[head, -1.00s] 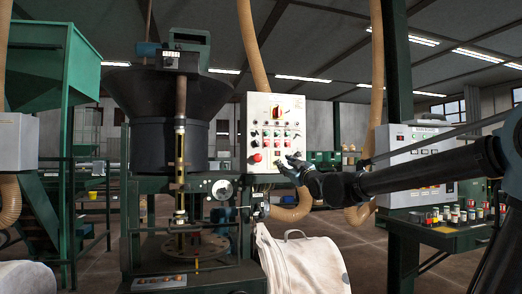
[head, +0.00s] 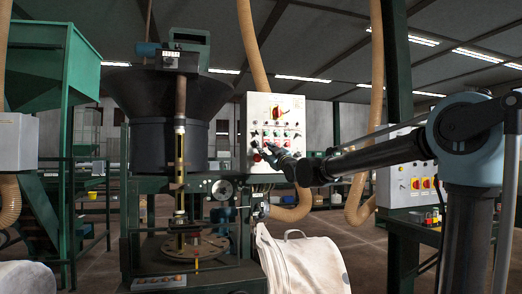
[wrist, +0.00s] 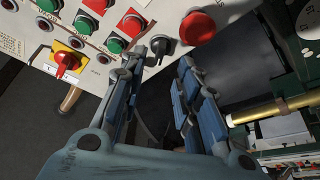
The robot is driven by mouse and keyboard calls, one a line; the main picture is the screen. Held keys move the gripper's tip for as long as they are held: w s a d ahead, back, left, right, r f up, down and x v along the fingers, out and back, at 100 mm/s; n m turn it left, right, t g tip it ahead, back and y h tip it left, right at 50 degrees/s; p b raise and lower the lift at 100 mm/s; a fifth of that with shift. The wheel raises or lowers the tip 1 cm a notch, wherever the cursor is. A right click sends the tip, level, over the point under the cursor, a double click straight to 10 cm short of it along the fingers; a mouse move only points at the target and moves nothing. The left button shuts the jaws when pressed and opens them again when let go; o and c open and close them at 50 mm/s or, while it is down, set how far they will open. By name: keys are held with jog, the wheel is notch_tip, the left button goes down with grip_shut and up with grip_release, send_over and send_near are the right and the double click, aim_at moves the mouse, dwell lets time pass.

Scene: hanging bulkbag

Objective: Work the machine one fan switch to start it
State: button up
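The white control panel (head: 285,107) stands right of the machine, with a red-and-yellow rotary switch and rows of red and green buttons. In the wrist view, a black rotary switch (wrist: 161,46) sits on the panel (wrist: 125,70) between green buttons and a large red mushroom button (wrist: 197,28). Labels are too small to read, so I cannot tell which is the fan switch. My gripper (wrist: 160,62) is open, its two blue-padded fingers spread with the black switch just ahead of the gap, nearer the left finger. In the head view my gripper (head: 268,154) covers the panel's lower part.
The machine's dark hopper (head: 165,110) and round base plate (head: 190,248) stand left of the panel. A tan hose (head: 257,45) runs down behind the panel. A second control cabinet (head: 400,185) is at right.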

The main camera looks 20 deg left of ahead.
aim_at(258, 144)
jog(key=x, duration=0.6)
jog(key=shift+w+a, duration=0.2)
jog(key=shift+r, duration=0.1)
jog(key=shift+c, duration=0.6)
grip_shut()
